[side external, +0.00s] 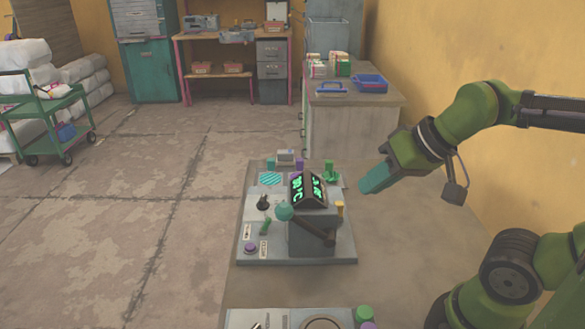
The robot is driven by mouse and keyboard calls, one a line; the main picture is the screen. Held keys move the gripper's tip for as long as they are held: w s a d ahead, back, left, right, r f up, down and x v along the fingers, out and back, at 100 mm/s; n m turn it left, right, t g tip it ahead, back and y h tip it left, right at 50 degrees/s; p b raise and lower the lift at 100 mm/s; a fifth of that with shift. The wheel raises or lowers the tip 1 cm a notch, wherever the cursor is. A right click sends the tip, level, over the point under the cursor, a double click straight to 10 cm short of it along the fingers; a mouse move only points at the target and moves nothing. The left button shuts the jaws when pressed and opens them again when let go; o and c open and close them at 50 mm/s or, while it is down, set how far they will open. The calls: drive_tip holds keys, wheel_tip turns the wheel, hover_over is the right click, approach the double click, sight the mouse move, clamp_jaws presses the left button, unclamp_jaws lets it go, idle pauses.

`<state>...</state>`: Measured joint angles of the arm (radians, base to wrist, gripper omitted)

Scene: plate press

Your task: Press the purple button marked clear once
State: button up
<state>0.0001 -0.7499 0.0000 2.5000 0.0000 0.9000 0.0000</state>
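A purple button (250,248) sits at the front left corner of the grey control panel (300,256), beside a small white label (264,249) too small to read. More purple shows at the panel's back and on a second panel at the bottom edge; I cannot tell whether these are buttons. My gripper (372,183), with teal fingers, is in the air to the right of the panel, pointing down and left, well apart from the purple button. Its fingers overlap in this view, so their opening is hidden.
A dark display block (307,190) with green characters stands mid-panel on a grey housing (313,231) with a dark lever. A teal knob (284,211), a black knob and a green lever stand left of it. The second panel (240,319) is cut off below. Open air lies above the front left corner.

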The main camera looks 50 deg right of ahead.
sight(250, 249)
clamp_jaws()
idle(1.2)
drive_tip(key=w+f+n+h, duration=0.1)
drive_tip(key=w, duration=0.3)
drive_tip(key=w+a+f+n+g+h, duration=0.1)
drive_tip(key=w+f+h, duration=0.1)
drive_tip(key=w, duration=0.2)
drive_tip(key=w+a+f+n+g+h, duration=0.1)
drive_tip(key=w+h, duration=0.1)
drive_tip(key=w, duration=0.2)
drive_tip(key=shift+w+f, duration=0.25)
drive_tip(key=w+a+f+n+t+h, duration=0.2)
drive_tip(key=w+a+f, duration=0.4)
drive_tip(key=w+a, duration=0.3)
drive_tip(key=shift+w+a+n+t, duration=0.25)
drive_tip(key=shift+w+n+t, duration=0.1)
drive_tip(key=shift+n, duration=0.35)
drive_tip(key=shift+f, duration=0.15)
drive_tip(key=shift+f, duration=4.4)
